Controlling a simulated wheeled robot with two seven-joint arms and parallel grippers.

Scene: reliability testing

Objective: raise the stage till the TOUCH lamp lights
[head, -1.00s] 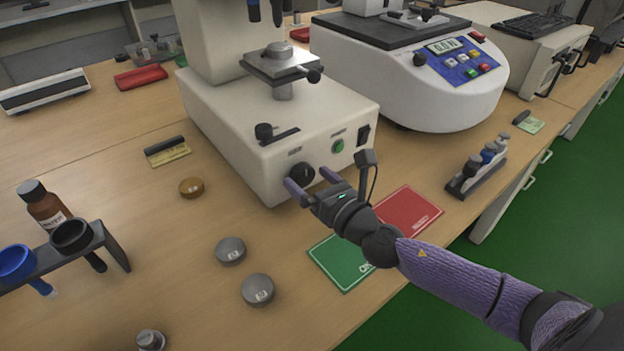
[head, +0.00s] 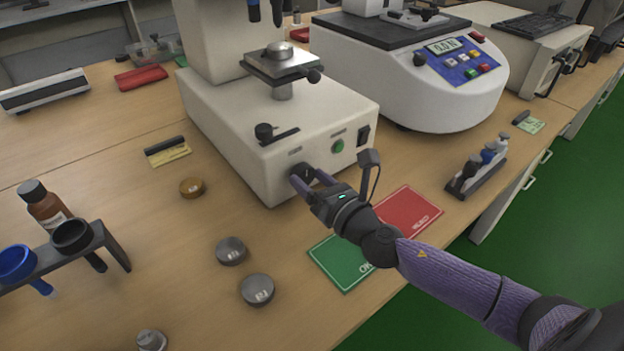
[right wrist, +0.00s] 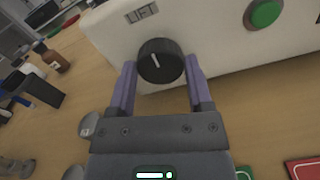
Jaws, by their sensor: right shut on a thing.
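The stage (head: 270,66) is a flat metal plate on a short post above the cream instrument base (head: 235,150), with a small grey disc (head: 280,50) on it. A black knob (head: 302,171) sits on the base's front face. It also shows in the right wrist view (right wrist: 160,61), under a "LIFT" label, its white mark pointing up and slightly left. My right gripper (head: 311,180) is shut on the knob, one purple finger on each side. A round green lamp or button (head: 338,146) is right of the knob; its label is unreadable. My left gripper is out of view.
A green card (head: 335,264) and a red card (head: 408,212) lie under my right arm. Grey discs (head: 257,290) and a small amber dish (head: 191,187) lie left of it. A vial rack (head: 476,178) stands at right. A white machine (head: 400,85) stands behind.

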